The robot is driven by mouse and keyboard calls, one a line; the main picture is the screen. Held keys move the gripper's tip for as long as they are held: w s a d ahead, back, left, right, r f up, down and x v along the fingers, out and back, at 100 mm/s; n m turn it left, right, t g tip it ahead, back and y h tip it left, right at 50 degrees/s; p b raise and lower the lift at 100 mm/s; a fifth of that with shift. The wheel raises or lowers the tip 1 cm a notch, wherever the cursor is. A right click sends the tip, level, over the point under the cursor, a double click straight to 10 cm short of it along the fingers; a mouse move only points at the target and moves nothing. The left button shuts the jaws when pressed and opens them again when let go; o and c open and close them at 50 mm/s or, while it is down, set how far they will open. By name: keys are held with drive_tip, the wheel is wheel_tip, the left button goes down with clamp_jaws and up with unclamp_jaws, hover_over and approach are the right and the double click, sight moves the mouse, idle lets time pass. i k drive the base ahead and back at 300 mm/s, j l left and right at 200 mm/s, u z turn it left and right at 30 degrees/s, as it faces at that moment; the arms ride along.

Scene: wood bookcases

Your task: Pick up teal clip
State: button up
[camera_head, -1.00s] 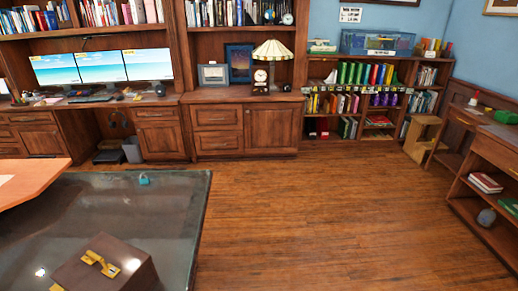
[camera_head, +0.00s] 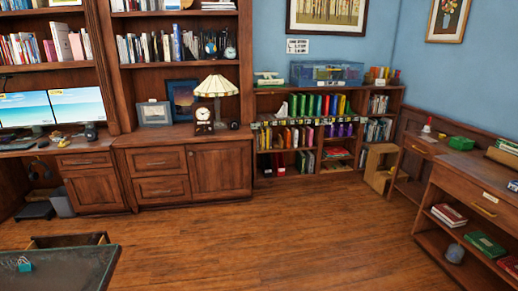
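A small teal clip (camera_head: 25,265) lies on the dark glass-topped table (camera_head: 72,268) at the lower left of the head view. It is near the table's far edge and nothing touches it. My gripper is not in view.
A wooden piece with a gold fitting (camera_head: 68,241) shows just behind the table. Wood cabinets (camera_head: 181,175) and a low bookcase (camera_head: 300,172) line the back wall. A wooden side shelf unit (camera_head: 463,190) stands at the right. The wooden floor (camera_head: 270,240) between is clear.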

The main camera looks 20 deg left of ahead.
sight(27, 267)
drive_tip(key=i+j+u, duration=0.15)
drive_tip(key=i+u, duration=0.2)
drive_tip(key=i, duration=0.2)
drive_tip(key=i+u, duration=0.4)
drive_tip(key=i, duration=0.15)
drive_tip(key=i+l+u, duration=0.1)
drive_tip(key=i+u, duration=0.25)
drive_tip(key=i, duration=0.2)
drive_tip(key=i+u, duration=0.25)
drive_tip(key=u, duration=0.15)
drive_tip(key=i+u, duration=0.25)
drive_tip(key=u, duration=0.15)
drive_tip(key=i+l+u, duration=0.1)
drive_tip(key=i+u, duration=0.15)
drive_tip(key=u, duration=0.15)
drive_tip(key=i+u, duration=0.15)
drive_tip(key=u, duration=0.25)
drive_tip(key=i+u, duration=0.2)
drive_tip(key=u, duration=0.25)
drive_tip(key=i+u, duration=0.15)
drive_tip(key=u, duration=0.25)
drive_tip(key=i+l+u, duration=0.1)
drive_tip(key=u, duration=0.35)
drive_tip(key=i, duration=0.1)
